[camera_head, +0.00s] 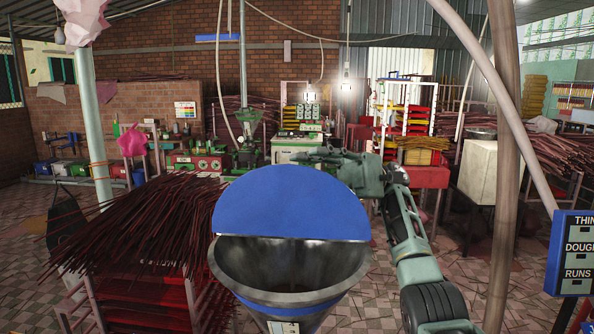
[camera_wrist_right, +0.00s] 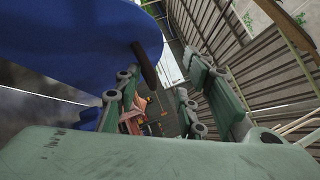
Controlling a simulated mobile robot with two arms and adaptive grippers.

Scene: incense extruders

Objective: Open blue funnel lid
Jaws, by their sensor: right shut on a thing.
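The blue funnel lid (camera_head: 290,205) stands raised over the metal funnel (camera_head: 290,263), with its straight lower edge running across the opening. The near part of the opening is uncovered and shows a bare grey inside. My right gripper (camera_head: 318,160) is at the lid's upper edge, partly behind it, and is shut on the lid. In the right wrist view the lid (camera_wrist_right: 80,40) fills the upper left, with a dark handle (camera_wrist_right: 145,65) close to the fingers (camera_wrist_right: 157,100). The exact contact is hard to make out. My left gripper is out of view.
A rack piled with dark red incense sticks (camera_head: 140,232) stands close on the left. A wooden post (camera_head: 507,160) and a blue sign (camera_head: 575,252) are on the right. Green machines (camera_head: 195,160) stand behind. Tiled floor (camera_head: 400,300) shows right of the funnel.

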